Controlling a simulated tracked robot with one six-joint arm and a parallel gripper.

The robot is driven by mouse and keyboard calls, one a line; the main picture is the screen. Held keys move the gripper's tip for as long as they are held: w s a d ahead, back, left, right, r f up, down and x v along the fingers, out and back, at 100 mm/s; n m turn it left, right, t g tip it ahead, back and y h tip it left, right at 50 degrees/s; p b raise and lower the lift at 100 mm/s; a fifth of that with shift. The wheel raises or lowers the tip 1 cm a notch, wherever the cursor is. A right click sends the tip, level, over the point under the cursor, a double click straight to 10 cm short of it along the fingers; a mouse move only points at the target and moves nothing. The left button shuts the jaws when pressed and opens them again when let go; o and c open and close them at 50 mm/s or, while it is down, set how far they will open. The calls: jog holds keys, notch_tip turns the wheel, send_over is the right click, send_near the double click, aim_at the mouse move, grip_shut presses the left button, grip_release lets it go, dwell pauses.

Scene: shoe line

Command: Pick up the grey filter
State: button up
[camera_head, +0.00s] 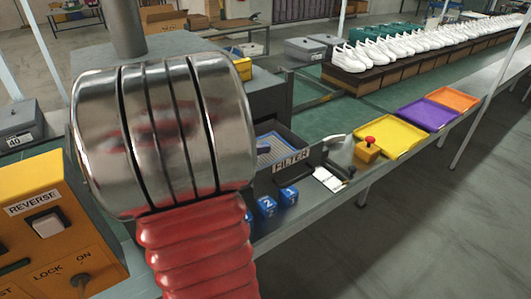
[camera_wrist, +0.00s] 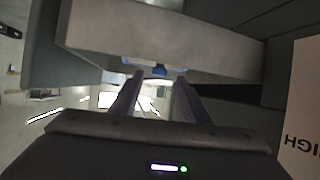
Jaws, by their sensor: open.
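A grey tray marked FILTER (camera_head: 291,160) sits open at the machine's side in the head view. A blue-meshed, pale-rimmed panel (camera_head: 273,148) lies inside, partly hidden; I cannot make out clearly whether this is the grey filter. In the wrist view, my gripper (camera_wrist: 159,80) has its two dark fingers apart, with nothing held between them. A grey slab-like part (camera_wrist: 160,35) spans the view beyond the fingertips, with a small blue part (camera_wrist: 158,70) under its edge. I cannot tell whether the fingertips touch either. The gripper cannot be made out in the head view.
Blue numbered blocks (camera_head: 267,206) stand below the tray. A yellow box with a red button (camera_head: 369,148) and yellow (camera_head: 390,137), purple (camera_head: 429,114) and orange (camera_head: 455,98) trays line the bench. An orange control box (camera_head: 45,235) is at left. White shoes (camera_head: 400,48) stand behind.

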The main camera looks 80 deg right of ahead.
jog(key=x, duration=0.3)
jog(key=shift+s+d, duration=0.1)
dwell(0.4)
grip_shut()
dwell(0.4)
